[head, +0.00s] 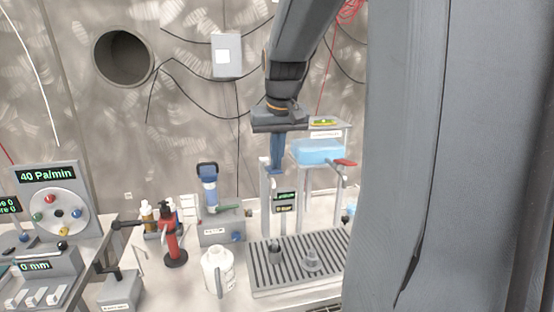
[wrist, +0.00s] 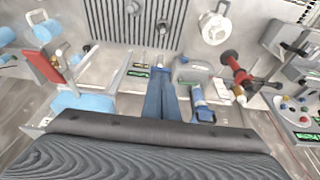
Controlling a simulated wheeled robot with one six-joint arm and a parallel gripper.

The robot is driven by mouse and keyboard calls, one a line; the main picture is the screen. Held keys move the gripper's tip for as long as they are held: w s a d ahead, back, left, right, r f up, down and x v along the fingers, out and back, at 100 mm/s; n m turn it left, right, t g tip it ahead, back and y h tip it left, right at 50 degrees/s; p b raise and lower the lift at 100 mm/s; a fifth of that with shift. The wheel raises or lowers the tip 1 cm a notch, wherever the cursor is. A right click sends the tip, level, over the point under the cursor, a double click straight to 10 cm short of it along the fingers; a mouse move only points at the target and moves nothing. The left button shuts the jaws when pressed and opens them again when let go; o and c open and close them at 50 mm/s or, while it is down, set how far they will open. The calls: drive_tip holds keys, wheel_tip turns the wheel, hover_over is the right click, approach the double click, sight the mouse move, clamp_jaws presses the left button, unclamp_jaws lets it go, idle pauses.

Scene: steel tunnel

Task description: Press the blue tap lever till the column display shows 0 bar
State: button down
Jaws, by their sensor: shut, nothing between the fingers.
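My gripper (head: 277,168) is shut and empty, with its long blue fingers pointing down at the top of a grey column (head: 266,205). In the wrist view the closed fingers (wrist: 161,68) end over the same column. The column's front carries a small dark display (head: 286,196) with green text too small to read; a dark display (wrist: 138,73) also shows in the wrist view. A small blue patch at the fingertips may be the tap lever, but I cannot tell it from the fingers or see whether they touch.
A red lever (head: 345,162) and a light blue block (head: 318,151) are right of the column. A ridged drain tray (head: 300,285) lies in front. A white jug (head: 218,270), a blue-topped device (head: 208,185) and a red pump-like tool (head: 172,240) stand to the left.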

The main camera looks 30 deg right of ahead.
drive_tip(key=r, duration=0.1)
drive_tip(key=r+p, duration=0.2)
drive_tip(key=r, duration=0.1)
drive_tip(key=shift+w+d+r, duration=0.1)
drive_tip(key=shift+w+d, duration=0.05)
drive_tip(key=shift+w, duration=0.1)
drive_tip(key=d+b+v, duration=0.1)
drive_tip(key=b+v, duration=0.1)
drive_tip(key=v, duration=0.7)
drive_tip(key=shift+a+b, duration=0.3)
drive_tip(key=shift+a, duration=0.2)
drive_tip(key=shift+w, duration=0.1)
idle(0.9)
drive_tip(key=s+a+f+n+b, duration=0.1)
drive_tip(key=a+f, duration=0.3)
drive_tip(key=f, duration=0.3)
drive_tip(key=a+f+n+g, duration=0.1)
drive_tip(key=a+f, duration=0.2)
drive_tip(key=f, duration=0.4)
drive_tip(key=s+a+f+b, duration=0.1)
drive_tip(key=a+f, duration=0.3)
drive_tip(key=f, duration=0.3)
drive_tip(key=s+a+f+n, duration=0.1)
drive_tip(key=s+a+f, duration=0.2)
drive_tip(key=f, duration=0.3)
drive_tip(key=s+a+f+n+y+b, duration=0.1)
drive_tip(key=s+a+f, duration=0.3)
drive_tip(key=f, duration=0.3)
drive_tip(key=shift+s+g, duration=0.4)
drive_tip(key=shift+s, duration=0.05)
